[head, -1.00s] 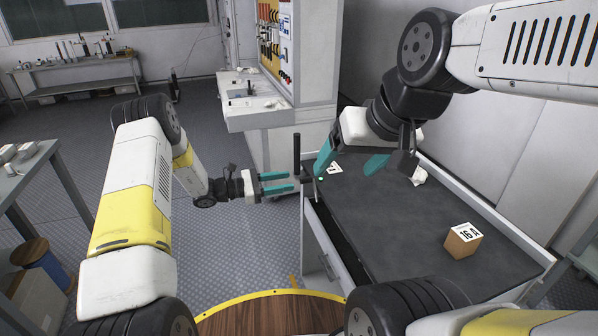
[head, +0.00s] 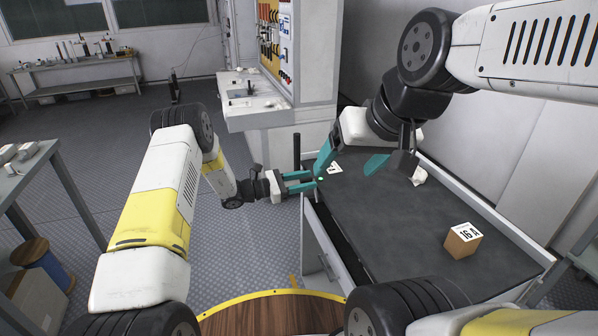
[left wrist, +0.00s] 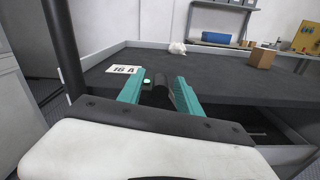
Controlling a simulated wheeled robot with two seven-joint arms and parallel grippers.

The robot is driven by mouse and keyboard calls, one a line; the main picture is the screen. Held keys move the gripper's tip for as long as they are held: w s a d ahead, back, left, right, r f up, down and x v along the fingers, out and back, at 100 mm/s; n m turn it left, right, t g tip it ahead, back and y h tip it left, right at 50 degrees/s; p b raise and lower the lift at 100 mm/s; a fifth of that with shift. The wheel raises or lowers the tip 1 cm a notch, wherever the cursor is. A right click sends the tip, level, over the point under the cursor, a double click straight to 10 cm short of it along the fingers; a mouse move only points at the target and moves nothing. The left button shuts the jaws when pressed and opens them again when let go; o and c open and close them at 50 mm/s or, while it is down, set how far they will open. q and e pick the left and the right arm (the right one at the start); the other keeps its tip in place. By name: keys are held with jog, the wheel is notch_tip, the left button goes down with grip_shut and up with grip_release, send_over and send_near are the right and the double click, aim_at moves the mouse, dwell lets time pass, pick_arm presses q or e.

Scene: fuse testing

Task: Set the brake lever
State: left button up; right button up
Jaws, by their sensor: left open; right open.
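In the head view the fingers largely hide this spot. My right gripper (head: 343,172) is open and empty above the cart top, its left finger close to my left fingertips.
A black upright post (head: 297,151) stands at the cart's left corner. A 16 A label (left wrist: 123,69) lies on the top. A brown box (head: 462,241) sits on the right, a white crumpled item (head: 419,176) at the back. The middle of the top is clear.

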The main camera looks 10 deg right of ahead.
pick_arm(q)
grip_shut()
